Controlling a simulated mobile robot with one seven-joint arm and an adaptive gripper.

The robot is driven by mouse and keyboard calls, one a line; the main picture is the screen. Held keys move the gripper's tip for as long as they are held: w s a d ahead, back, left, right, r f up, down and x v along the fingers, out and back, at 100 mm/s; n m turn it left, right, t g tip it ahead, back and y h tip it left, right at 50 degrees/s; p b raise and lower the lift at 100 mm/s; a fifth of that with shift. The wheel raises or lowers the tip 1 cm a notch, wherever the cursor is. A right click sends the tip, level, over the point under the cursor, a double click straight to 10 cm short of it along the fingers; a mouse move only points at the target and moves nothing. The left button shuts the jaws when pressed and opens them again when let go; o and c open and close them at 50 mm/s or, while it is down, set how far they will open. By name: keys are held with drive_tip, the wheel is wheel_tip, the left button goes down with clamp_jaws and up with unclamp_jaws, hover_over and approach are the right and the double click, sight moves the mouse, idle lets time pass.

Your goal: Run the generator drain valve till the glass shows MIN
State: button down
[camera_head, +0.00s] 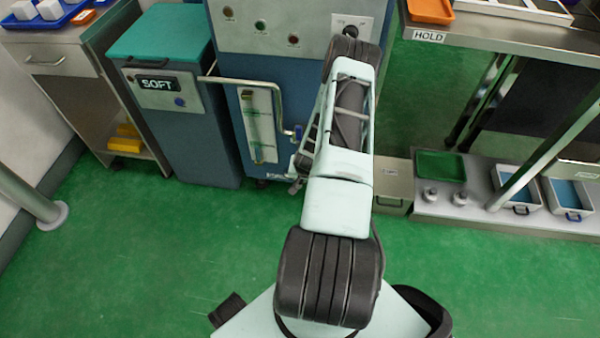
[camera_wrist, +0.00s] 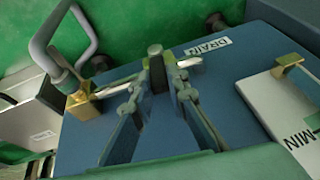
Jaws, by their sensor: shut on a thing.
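In the wrist view my gripper (camera_wrist: 157,80) is shut on the drain valve handle (camera_wrist: 155,50), a short grey post beside the DRAIN label (camera_wrist: 207,47). The handle's lower part is hidden between the fingers. The sight glass panel (camera_head: 262,125) is on the front of the blue generator (camera_head: 232,105) in the head view. Its white plate (camera_wrist: 292,105) with a MIN mark (camera_wrist: 300,140) shows at the right of the wrist view, cut off by the edge. I cannot tell the liquid level. In the head view my arm hides most of the gripper and the valve.
A brass fitting (camera_wrist: 82,104) with a looped grey pipe (camera_wrist: 65,25) is left of the valve. A SOFT unit (camera_head: 175,100) stands left of the generator. A shelf with trays (camera_head: 440,165) is at the right. The green floor (camera_head: 150,260) in front is clear.

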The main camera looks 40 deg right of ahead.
drive_tip(key=shift+a+f+g+h, duration=0.2)
drive_tip(key=shift+a+g+h, duration=0.1)
drive_tip(key=shift+a+g, duration=0.15)
drive_tip(key=shift+w, duration=0.15)
drive_tip(key=shift+r, duration=0.1)
drive_tip(key=c, duration=2)
unclamp_jaws()
drive_tip(key=shift+o, duration=0.6)
drive_tip(key=shift+w+d, duration=0.1)
drive_tip(key=shift+w, duration=0.05)
drive_tip(key=shift+r, duration=0.1)
drive_tip(key=v, duration=1.2)
drive_tip(key=shift+w, duration=0.2)
